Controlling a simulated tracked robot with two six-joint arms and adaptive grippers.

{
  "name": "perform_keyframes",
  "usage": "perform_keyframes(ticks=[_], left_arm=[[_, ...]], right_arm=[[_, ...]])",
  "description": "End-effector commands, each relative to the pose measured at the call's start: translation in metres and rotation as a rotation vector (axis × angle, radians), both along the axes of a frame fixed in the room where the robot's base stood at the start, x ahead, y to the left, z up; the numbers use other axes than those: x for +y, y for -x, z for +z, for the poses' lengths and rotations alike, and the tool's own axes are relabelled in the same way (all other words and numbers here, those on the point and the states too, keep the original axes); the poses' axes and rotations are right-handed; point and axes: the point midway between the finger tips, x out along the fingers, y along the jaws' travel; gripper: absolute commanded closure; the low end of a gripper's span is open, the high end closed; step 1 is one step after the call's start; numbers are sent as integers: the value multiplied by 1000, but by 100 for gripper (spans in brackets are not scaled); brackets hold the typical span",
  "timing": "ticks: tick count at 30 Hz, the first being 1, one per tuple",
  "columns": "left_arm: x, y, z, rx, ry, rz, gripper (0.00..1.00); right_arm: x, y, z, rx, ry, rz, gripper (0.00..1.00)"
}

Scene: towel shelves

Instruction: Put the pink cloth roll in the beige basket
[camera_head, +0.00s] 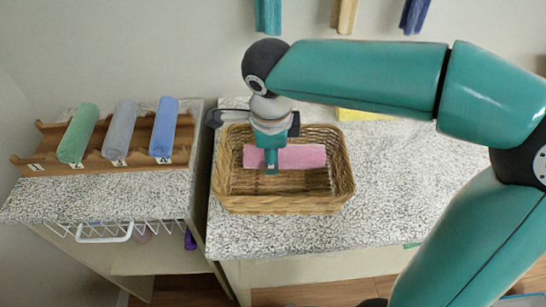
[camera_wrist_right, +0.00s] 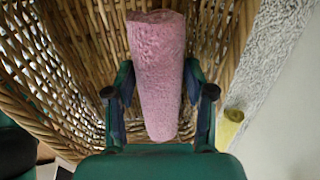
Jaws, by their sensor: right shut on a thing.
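The pink cloth roll (camera_head: 300,156) is inside the beige wicker basket (camera_head: 285,205) on the speckled counter. My right gripper (camera_head: 271,165) reaches down into the basket at the left part of the roll. In the right wrist view the pink roll (camera_wrist_right: 157,75) lies between the two fingers of my right gripper (camera_wrist_right: 160,95), which is shut on it. The basket's woven wall (camera_wrist_right: 65,85) surrounds the roll there. I cannot tell whether the roll touches the basket floor. My left gripper does not show in either view.
A wooden rack (camera_head: 90,160) at left holds a green roll (camera_head: 78,133), a grey roll (camera_head: 120,130) and a blue roll (camera_head: 164,127). A yellow cloth (camera_head: 362,114) lies behind the basket. The counter (camera_head: 400,190) right of the basket is clear. Towels hang on the wall above.

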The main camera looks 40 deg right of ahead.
Motion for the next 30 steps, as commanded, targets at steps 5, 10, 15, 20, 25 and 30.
perform_keyframes(ticks=[5, 10, 15, 20, 25, 30], left_arm=[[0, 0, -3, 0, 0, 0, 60], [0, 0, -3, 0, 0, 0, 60], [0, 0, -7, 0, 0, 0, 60], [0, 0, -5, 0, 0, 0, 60], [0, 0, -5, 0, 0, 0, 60], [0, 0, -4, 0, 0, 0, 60]], right_arm=[[0, 0, -18, 0, 0, 1, 81], [0, 0, -17, 0, -1, 1, 81], [1, 0, -21, 0, 0, 2, 81], [1, 0, -19, 0, 0, 2, 21], [1, 0, -19, 0, 0, 2, 21], [1, 0, -18, 0, 0, 2, 21]])
